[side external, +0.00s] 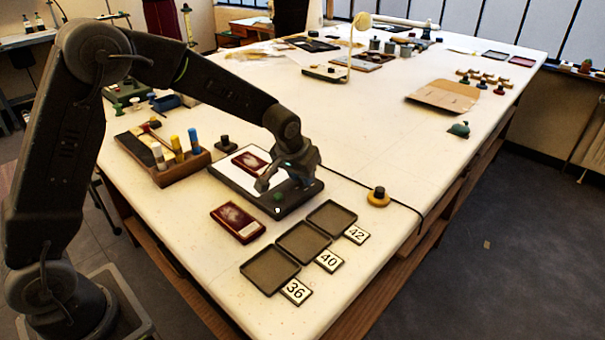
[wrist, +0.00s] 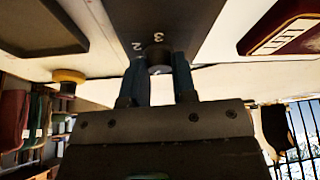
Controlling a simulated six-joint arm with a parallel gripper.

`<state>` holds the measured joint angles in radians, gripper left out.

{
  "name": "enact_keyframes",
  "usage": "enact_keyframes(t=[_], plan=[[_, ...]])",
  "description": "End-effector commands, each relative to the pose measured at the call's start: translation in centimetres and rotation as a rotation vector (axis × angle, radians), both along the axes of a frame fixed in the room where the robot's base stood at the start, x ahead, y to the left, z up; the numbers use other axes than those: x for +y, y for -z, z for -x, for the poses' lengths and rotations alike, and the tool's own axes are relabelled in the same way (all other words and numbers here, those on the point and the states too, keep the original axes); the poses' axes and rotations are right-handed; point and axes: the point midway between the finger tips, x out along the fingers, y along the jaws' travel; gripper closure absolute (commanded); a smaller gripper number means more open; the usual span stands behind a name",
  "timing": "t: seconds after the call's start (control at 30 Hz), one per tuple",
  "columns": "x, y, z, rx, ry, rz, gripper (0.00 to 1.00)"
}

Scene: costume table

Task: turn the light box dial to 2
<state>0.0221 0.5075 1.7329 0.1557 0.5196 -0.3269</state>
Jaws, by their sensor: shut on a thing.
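The light box (side external: 230,180) is a dark flat case with a lit white top, standing on the near part of the table. In the side view the dial is hidden by my gripper.
A dark red framed plate (side external: 250,161) lies on the light box, another (side external: 238,222) in front. Trays (side external: 270,272) labelled 36, 40 and 42 stand in front. A rack (side external: 163,172) with bottles is left, a yellow-based knob (side external: 378,197) right. A cable runs right.

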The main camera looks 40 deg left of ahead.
Motion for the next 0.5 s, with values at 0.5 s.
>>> enact_keyframes(t=[0.5], plan=[[0.37, 0.04, 0.05, 0.003, 0.487, 0.003, 0.98]])
